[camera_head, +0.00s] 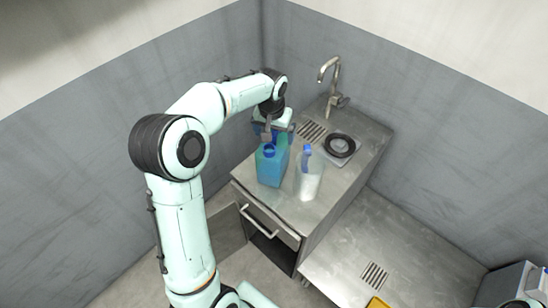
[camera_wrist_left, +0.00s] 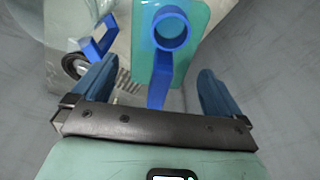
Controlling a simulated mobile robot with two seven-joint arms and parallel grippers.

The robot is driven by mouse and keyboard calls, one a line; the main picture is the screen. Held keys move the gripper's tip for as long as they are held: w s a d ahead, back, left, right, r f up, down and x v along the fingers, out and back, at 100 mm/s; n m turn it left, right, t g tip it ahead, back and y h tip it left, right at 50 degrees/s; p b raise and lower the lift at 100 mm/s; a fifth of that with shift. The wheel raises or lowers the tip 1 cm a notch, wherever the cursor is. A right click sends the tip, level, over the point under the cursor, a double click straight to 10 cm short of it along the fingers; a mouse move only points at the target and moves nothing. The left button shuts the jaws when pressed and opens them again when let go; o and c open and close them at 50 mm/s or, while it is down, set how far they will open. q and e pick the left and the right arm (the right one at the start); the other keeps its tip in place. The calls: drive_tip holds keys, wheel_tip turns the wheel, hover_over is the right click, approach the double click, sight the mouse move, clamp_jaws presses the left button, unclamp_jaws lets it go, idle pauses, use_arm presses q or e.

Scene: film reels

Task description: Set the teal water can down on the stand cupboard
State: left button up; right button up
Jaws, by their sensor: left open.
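The teal water can (camera_head: 271,167) stands upright on the metal top of the stand cupboard (camera_head: 322,205), near its left edge. In the left wrist view the can (camera_wrist_left: 198,22) shows from above, with its blue round neck and blue handle. My left gripper (camera_head: 268,138) is at the can's far side. In the left wrist view my left gripper (camera_wrist_left: 155,85) is open, with one blue finger on each side of the can's handle and a visible gap to each. My right gripper is not in view.
A clear jug (camera_head: 308,178) with a blue lid and white contents stands right of the can. Behind are a tap (camera_head: 333,85) and a black ring (camera_head: 340,146). A lower metal counter (camera_head: 395,245) lies at the right. A drawer with a handle (camera_head: 260,222) is below the can.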

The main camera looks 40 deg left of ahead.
sight(274, 141)
use_arm(q)
drive_tip(key=f, duration=0.5)
drive_tip(key=shift+w+a, duration=0.2)
drive_tip(key=shift+w, duration=0.05)
drive_tip(key=shift+s, duration=0.1)
drive_tip(key=c, duration=0.3)
drive_tip(key=shift+r, duration=0.15)
drive_tip(key=c, duration=1.4)
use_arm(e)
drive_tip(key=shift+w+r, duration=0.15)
